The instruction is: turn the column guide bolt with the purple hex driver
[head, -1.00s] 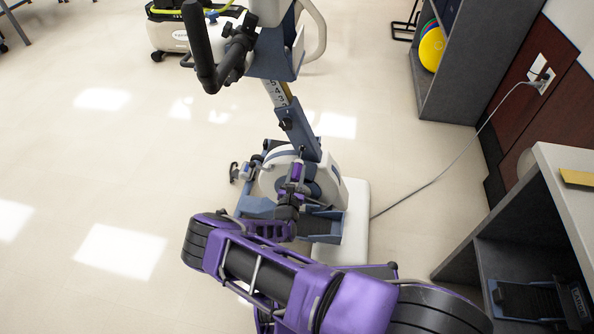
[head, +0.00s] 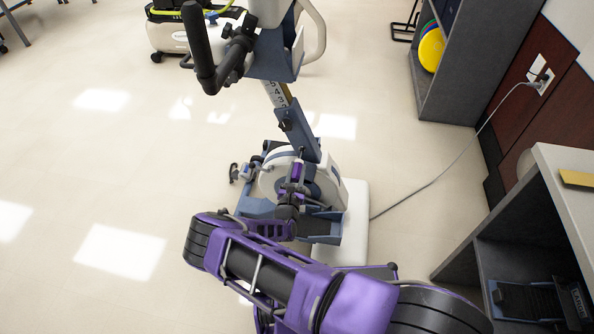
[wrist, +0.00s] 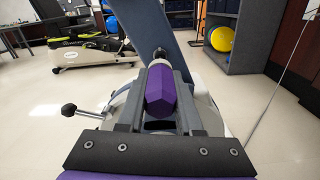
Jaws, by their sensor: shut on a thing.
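The purple hex driver (wrist: 160,88) has a faceted handle and sits between the fingers of my gripper (wrist: 162,72), which is shut on it. In the head view the driver (head: 297,172) points up, slightly tilted, toward the lower part of the blue-grey column (head: 299,132). My gripper (head: 291,194) is just below the handle there. The driver's tip end is at or very near the column. The guide bolt is not clearly visible, so I cannot tell whether the tip is seated in it. The column also stands straight ahead in the wrist view (wrist: 152,28).
The stepper's black handlebar (head: 205,60) is above left. Its round white housing (head: 270,184) and white base (head: 355,220) are close around my gripper. A grey shelf (head: 455,75) and a power cord (head: 435,180) are to the right.

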